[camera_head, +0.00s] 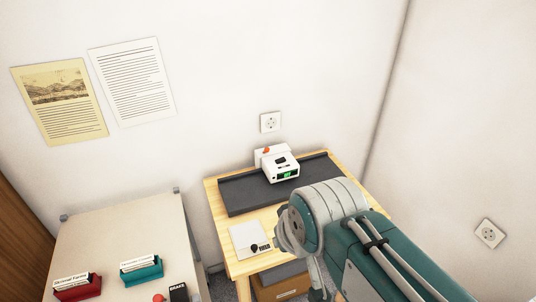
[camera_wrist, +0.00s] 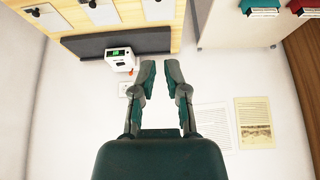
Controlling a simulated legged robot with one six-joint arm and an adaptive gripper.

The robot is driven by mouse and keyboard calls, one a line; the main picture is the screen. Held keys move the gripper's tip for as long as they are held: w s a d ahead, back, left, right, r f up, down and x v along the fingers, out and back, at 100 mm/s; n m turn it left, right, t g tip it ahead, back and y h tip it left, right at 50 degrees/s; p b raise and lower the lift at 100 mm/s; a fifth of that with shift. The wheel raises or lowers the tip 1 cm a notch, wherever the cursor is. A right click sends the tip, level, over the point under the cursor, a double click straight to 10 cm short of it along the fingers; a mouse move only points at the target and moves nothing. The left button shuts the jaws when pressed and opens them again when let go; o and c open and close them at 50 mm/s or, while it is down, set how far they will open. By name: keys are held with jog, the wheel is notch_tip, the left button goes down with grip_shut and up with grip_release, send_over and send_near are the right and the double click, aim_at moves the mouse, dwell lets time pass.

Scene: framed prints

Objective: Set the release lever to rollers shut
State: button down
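A small white machine (camera_head: 281,168) with a green display stands on a dark grey slab on the wooden table. A small orange-red lever (camera_head: 267,149) shows at its back left; its exact setting is too small to read. In the wrist view, which is upside down, the machine (camera_wrist: 119,60) and the lever (camera_wrist: 131,72) are just left of my gripper (camera_wrist: 160,65). My gripper is open and empty, its two fingers apart, not visibly touching the machine. In the head view my arm hides the gripper.
The dark grey slab (camera_head: 240,197) lies across the wooden table (camera_head: 222,235), with a white sheet (camera_head: 246,236) in front. A pale cabinet (camera_head: 115,235) at left bears red (camera_head: 78,288) and teal (camera_head: 142,270) card boxes. A wall socket (camera_head: 270,122) is behind the machine.

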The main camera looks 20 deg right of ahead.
jog(key=w+f+m+t+y, duration=0.15)
jog(key=w+m+y, duration=0.25)
jog(key=w+m, duration=0.55)
jog(key=w+f+m+g+y, duration=0.15)
jog(key=w+m+y, duration=0.25)
jog(key=w, duration=1)
jog(key=w+d+f+m+t+h, duration=0.1)
jog(key=w+d+f+m+t, duration=0.3)
jog(key=w+d+f+m, duration=0.3)
jog(key=w+d+f+m+t+h, duration=0.2)
jog(key=w+d+f+m+t, duration=0.2)
jog(key=w+d+f+m, duration=0.4)
jog(key=d+m, duration=0.1)
jog(key=d, duration=0.5)
jog(key=shift+f, duration=0.25)
jog(key=shift+a, duration=0.15)
send_near(265, 152)
jog(key=x, duration=0.4)
jog(key=shift+w+a, duration=0.2)
jog(key=shift+w, duration=0.15)
